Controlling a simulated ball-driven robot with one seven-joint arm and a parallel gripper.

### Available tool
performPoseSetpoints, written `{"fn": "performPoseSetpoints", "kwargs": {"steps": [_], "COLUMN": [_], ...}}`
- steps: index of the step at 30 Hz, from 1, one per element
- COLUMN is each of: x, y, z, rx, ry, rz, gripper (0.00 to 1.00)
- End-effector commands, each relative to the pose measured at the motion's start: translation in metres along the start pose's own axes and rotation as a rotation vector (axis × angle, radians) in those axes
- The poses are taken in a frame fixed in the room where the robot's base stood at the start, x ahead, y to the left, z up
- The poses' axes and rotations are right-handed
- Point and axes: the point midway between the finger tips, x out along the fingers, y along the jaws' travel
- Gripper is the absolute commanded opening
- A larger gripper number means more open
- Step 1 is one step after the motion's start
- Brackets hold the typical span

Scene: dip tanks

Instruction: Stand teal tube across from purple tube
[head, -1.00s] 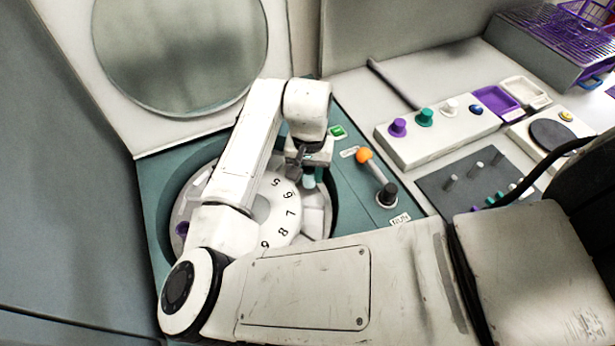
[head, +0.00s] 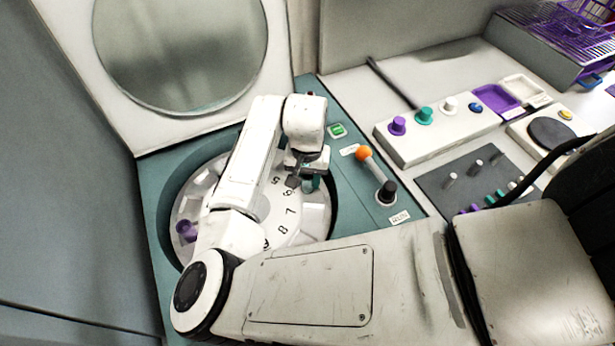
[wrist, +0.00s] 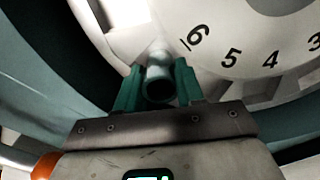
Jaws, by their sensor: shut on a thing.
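The numbered white rotor (head: 205,193) sits sunk in the teal machine top. A purple tube (head: 186,231) stands in its left-hand side in the head view. My gripper (head: 308,182) is over the opposite, right-hand side, close to the number 6. In the wrist view my gripper (wrist: 157,88) has its teal fingers shut on the teal tube (wrist: 158,84), whose round open end faces the camera. The tube's far end meets the rotor near its rim; how deep it sits is hidden.
An orange-knobbed lever (head: 364,154) and a green button (head: 337,131) are right of the rotor. A white block with coloured knobs (head: 440,130) and a dark rack with small tubes (head: 470,180) lie further right. The round lid (head: 185,50) stands raised behind.

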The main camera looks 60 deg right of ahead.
Motion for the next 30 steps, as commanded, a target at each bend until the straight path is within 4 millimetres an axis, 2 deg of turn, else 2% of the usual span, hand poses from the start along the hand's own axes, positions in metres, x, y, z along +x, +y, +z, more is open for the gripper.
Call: {"fn": "performPoseSetpoints", "kwargs": {"steps": [1,4,5,12,17,24,30], "x": [0.012,0.013,0.013,0.011,-0.006,-0.061,-0.1], "y": [0.001,0.001,0.002,0.002,0.003,0.002,0.001], "z": [0.002,0.002,0.002,0.002,0.001,0.0,0.0], "rx": [0.0,0.001,0.001,0.002,0.003,0.004,0.003], "ry": [-0.01,-0.012,-0.012,-0.01,-0.009,-0.006,-0.006], "rz": [-0.002,-0.003,-0.003,-0.001,0.001,-0.001,-0.002], "gripper": [0.06,0.06,0.4,0.62,0.63,0.63,0.63]}}
